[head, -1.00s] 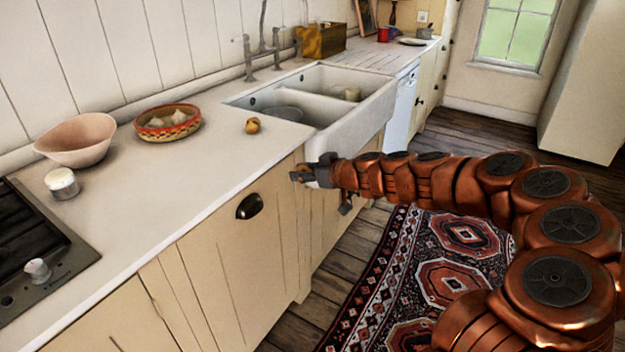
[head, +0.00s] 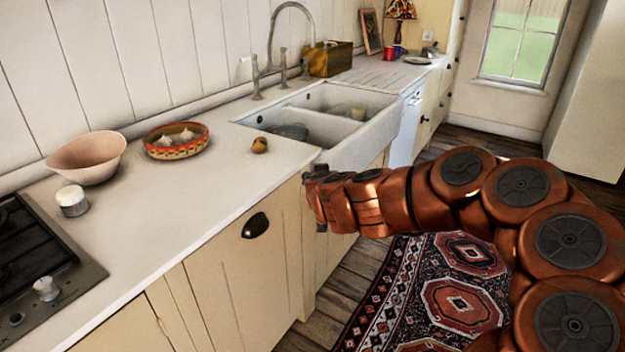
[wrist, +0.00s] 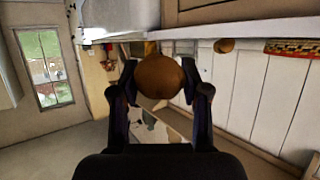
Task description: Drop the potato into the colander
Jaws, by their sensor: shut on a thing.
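The potato (wrist: 160,77) is a brown rounded lump between the fingers of my gripper (wrist: 160,88) in the wrist view. The gripper is shut on it. In the head view my gripper (head: 316,178) is just in front of the counter's front edge, near the sink's near corner, and the potato is hidden there. A greyish round vessel (head: 291,131) sits low in the near sink basin, partly hidden by the rim. It may be the colander, but I cannot make out holes.
On the counter are a small brown round item (head: 260,145), a patterned basket (head: 176,142) with pale bulbs, a pinkish bowl (head: 87,158) and a white jar (head: 72,200). The sink (head: 350,150) has a tall faucet (head: 290,40) behind it. A rug (head: 430,295) covers the floor.

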